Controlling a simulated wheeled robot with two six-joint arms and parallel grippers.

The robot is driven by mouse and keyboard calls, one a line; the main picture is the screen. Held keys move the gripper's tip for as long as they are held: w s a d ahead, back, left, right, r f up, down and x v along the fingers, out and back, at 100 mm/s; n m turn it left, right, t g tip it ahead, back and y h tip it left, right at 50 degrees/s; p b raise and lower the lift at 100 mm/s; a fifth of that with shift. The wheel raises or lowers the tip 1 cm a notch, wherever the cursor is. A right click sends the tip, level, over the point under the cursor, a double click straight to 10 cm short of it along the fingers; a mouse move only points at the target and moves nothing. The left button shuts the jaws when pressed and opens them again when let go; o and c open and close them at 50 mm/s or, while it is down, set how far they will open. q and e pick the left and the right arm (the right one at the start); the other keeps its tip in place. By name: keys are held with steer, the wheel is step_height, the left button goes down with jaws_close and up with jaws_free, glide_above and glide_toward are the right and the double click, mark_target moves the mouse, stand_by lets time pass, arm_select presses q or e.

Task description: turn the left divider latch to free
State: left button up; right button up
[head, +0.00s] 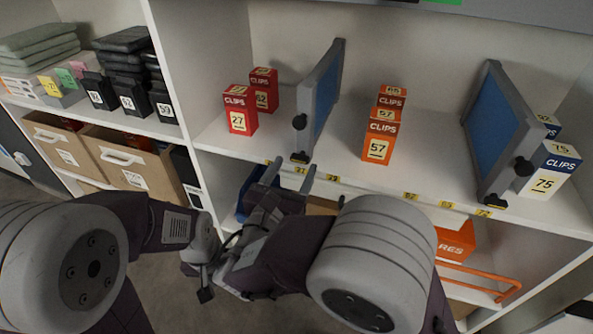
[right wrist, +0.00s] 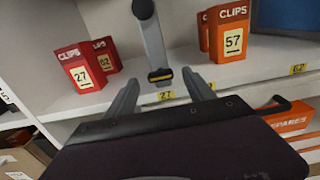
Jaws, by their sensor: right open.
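The left divider (head: 319,100) is a blue panel in a grey frame, standing upright on the shelf. Its front edge carries a black knob (head: 299,122), which also shows in the right wrist view (right wrist: 143,8). At its foot is a black catch (head: 300,157) with a yellow mark, also in the right wrist view (right wrist: 160,75). My right gripper (head: 290,170) is open and empty just in front of the divider's foot. In the right wrist view its fingertips (right wrist: 163,82) lie on either side of the catch, with no contact visible. My left arm is low at left; its fingers cannot be made out.
Red clips boxes (head: 238,121) stand left of the divider, orange ones (head: 380,142) right of it. The right divider (head: 494,125) has blue boxes (head: 550,172) beside it. An orange spares bin (head: 455,242) sits below the shelf edge. My two arms are close together.

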steer(key=shift+x, duration=1.15)
jaws_close()
steer(key=n+p, duration=0.2)
steer(key=p, duration=0.3)
steer(key=r+n+p, duration=0.1)
steer(key=n+p, duration=0.2)
steer(key=p, duration=0.2)
steer(key=shift+p, duration=0.4)
steer(key=n+p, duration=0.2)
steer(key=p, duration=0.2)
steer(key=n+p, duration=0.3)
steer(key=p, duration=0.1)
steer(key=n+p, duration=0.3)
steer(key=shift+a+f+p, duration=0.15)
steer(key=shift+f+p, duration=0.2)
steer(key=shift+p, duration=0.05)
steer(key=n+p, duration=0.2)
steer(key=n, duration=0.1)
steer(key=shift+f, duration=0.2)
steer(key=shift+f+n+p, duration=0.1)
steer(key=shift+n+p, duration=0.55)
steer(key=shift+n, duration=0.25)
jaws_free()
